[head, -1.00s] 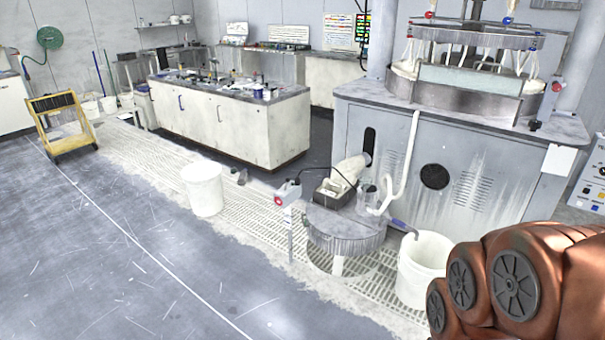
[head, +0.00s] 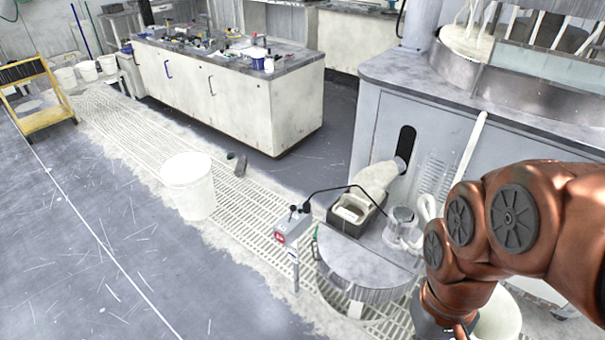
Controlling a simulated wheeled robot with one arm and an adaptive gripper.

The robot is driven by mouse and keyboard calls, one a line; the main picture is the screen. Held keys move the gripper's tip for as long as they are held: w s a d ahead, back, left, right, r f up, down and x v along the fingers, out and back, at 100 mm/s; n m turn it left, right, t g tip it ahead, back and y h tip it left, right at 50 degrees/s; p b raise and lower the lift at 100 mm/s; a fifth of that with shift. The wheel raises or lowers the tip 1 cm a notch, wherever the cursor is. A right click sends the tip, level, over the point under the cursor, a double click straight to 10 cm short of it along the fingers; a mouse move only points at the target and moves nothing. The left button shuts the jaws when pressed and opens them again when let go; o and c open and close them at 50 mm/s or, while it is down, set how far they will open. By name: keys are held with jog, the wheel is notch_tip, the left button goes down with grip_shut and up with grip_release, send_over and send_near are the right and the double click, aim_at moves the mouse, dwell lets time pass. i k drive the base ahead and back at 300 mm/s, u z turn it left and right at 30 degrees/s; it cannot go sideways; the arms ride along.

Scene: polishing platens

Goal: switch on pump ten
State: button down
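In the head view a small grey switch box (head: 291,224) with a red-and-white face stands on a thin post in front of a round grey drum (head: 365,270). A clear jar (head: 401,225) stands to the right of that unit. No number ten can be read on any of them. My copper-coloured arm reaches in from the right, in front of the machine.
A white bucket (head: 187,184) stands on the grated floor (head: 240,215) left of the switch box. Another white bucket (head: 498,318) is partly hidden behind my arm. A long cabinet (head: 235,95) is behind. The grey floor (head: 90,245) at left is open.

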aim_at(293, 208)
jog(key=i, duration=0.8)
jog(key=z, duration=1.1)
jog(key=i, duration=0.5)
jog(key=u, duration=2.95)
